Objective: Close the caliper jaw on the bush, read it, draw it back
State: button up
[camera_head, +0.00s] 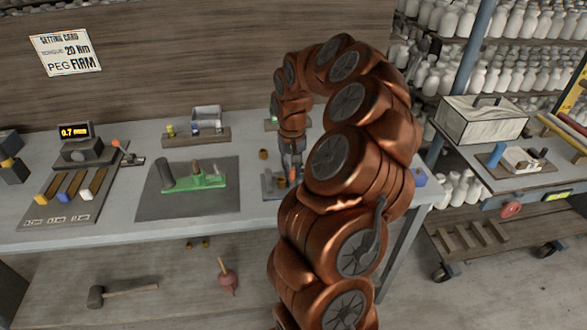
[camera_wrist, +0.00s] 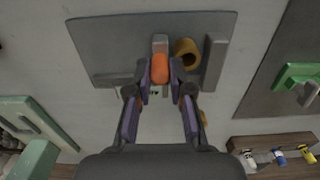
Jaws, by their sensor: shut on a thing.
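The caliper is a grey plate (camera_wrist: 110,45) on the bench, also partly seen in the head view (camera_head: 270,193). A sliding jaw (camera_wrist: 160,43) with an orange knob (camera_wrist: 160,70) stands on it, with a fixed grey jaw (camera_wrist: 215,62) to its right in the wrist view. The brass bush (camera_wrist: 186,52) is a hollow ring between the two jaws, close to both; whether either touches it I cannot tell. My gripper (camera_wrist: 160,78) is shut on the orange knob, and it shows in the head view (camera_head: 292,172). No caliper readout is legible in the wrist view.
A green fixture (camera_head: 200,183) sits on a dark mat (camera_head: 150,208). A display (camera_head: 74,130) at the left reads 0.7 mm. A wooden rack (camera_head: 180,139) stands at the back. My arm hides the bench's right part.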

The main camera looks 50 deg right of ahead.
jog(key=shift+w+a+b, duration=0.35)
jog(key=shift+w+a, duration=0.2)
jog(key=shift+a, duration=0.2)
dwell(1.2)
jog(key=o, duration=1.4)
jog(key=shift+o, duration=0.2)
notch_tip(320, 180, up, 8)
jog(key=p, duration=0.1)
dwell(1.1)
